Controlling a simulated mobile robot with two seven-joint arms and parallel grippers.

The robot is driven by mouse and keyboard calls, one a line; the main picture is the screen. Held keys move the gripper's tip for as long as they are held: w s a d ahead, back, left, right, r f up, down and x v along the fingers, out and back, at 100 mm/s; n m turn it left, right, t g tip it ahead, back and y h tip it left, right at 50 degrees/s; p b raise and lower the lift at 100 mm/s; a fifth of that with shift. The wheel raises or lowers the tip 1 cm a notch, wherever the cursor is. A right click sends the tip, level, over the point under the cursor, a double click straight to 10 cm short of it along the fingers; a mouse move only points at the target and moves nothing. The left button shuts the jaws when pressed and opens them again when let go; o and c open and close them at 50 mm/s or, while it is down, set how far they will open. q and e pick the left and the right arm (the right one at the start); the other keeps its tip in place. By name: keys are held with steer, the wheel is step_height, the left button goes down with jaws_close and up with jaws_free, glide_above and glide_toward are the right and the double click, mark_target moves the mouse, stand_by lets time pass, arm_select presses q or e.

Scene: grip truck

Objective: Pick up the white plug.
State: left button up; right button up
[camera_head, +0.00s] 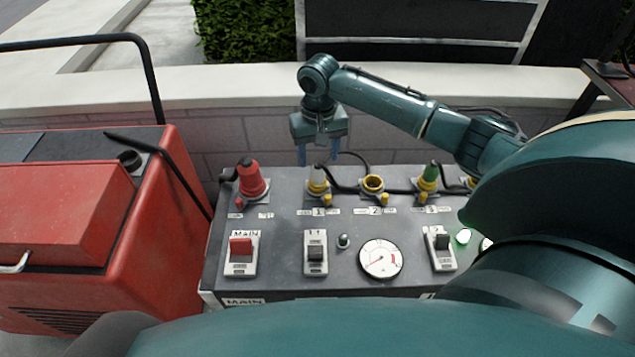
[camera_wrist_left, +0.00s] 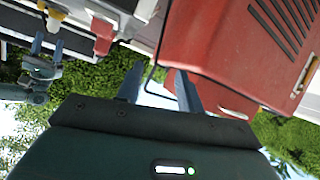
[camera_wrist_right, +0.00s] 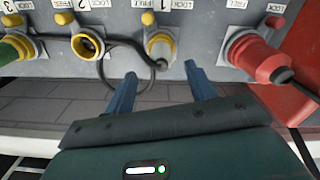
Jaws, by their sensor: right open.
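The white plug (camera_head: 317,180) sits in a yellow-ringed socket on the grey panel, above the label 1. It also shows in the right wrist view (camera_wrist_right: 160,46), with a dark cable looping from its end. My right gripper (camera_head: 318,154) is open and points down just behind the plug. In the right wrist view its fingertips (camera_wrist_right: 160,72) are apart, short of the plug, with nothing between them. My left gripper (camera_wrist_left: 158,72) shows only in its own wrist view, open and empty beside the red cabinet.
A red plug (camera_head: 251,180) sits left of the white one. An open yellow socket (camera_head: 373,184) and a green plug (camera_head: 428,176) are to its right. Switches and a gauge (camera_head: 380,258) lie in front. A red cabinet (camera_head: 70,230) stands left; a low wall (camera_head: 220,90) runs behind.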

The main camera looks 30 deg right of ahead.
mark_target(318, 164)
step_height(318, 164, down, 6)
steer(key=shift+s+a+r+b, duration=0.15)
steer(key=shift+b, duration=0.25)
steer(key=c, duration=1.1)
steer(key=shift+r, duration=0.1)
